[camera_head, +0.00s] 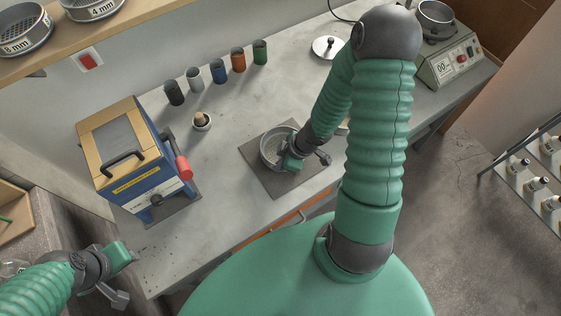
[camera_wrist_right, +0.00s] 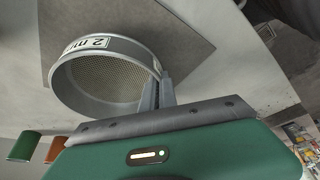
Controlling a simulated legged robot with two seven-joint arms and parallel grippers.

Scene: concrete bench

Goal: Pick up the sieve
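The sieve (camera_head: 270,156) is a round grey metal ring with a mesh bottom. It is at the dark square mat (camera_head: 262,181) on the bench; whether it touches the mat is unclear. In the right wrist view the sieve (camera_wrist_right: 85,88) shows its mesh and a "2 mm" label. My right gripper (camera_head: 287,163) is at the sieve's near right side. In the wrist view its fingers (camera_wrist_right: 159,88) are close together, with the sieve's wall between them. My left gripper (camera_head: 133,256) is at the bench's near left corner, away from the sieve; its finger gap does not show.
A blue and tan machine (camera_head: 140,160) with a red handle stands left on the bench. Several coloured cups (camera_head: 218,71) line the back, with a small bowl (camera_head: 201,122) before them. A scale-like device (camera_head: 450,62) is far right. The bench between is clear.

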